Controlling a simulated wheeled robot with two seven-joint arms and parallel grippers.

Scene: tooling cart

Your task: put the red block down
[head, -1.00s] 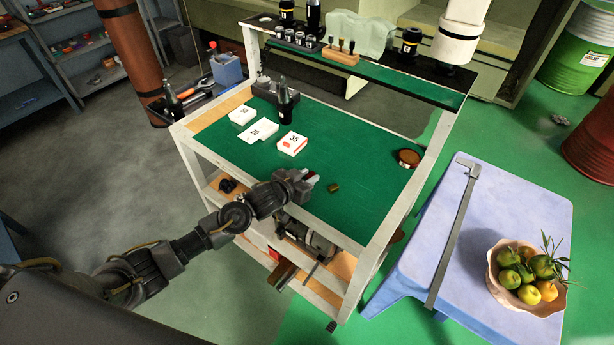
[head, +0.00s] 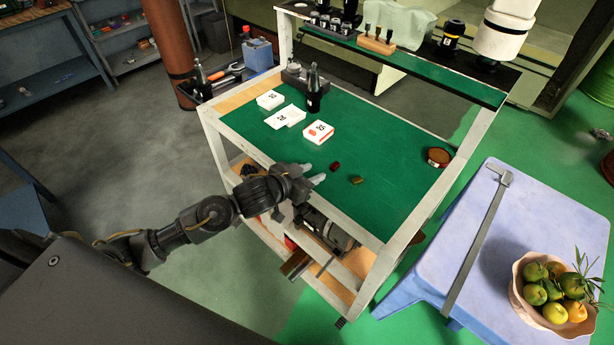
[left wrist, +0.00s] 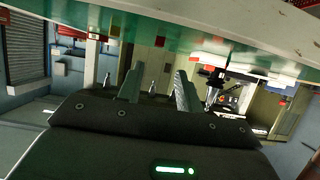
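The small dark red block (head: 335,165) lies on the green top (head: 385,150) of the cart, near its front edge. An olive block (head: 356,180) lies a little to its right and nearer the edge. My left gripper (head: 318,173) is at the front edge, just left of the red block and apart from it. Its two fingers are spread with nothing between them. The left wrist view shows the open fingers (left wrist: 158,88) too, with the green surface across the top of that picture. My right gripper is not in view.
White numbered boxes (head: 318,132) and a dark bottle (head: 313,92) stand further back on the cart. A round brown container (head: 438,157) sits at the right. A blue table (head: 450,240) with a fruit bowl (head: 535,316) stands right of the cart. The middle of the green top is clear.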

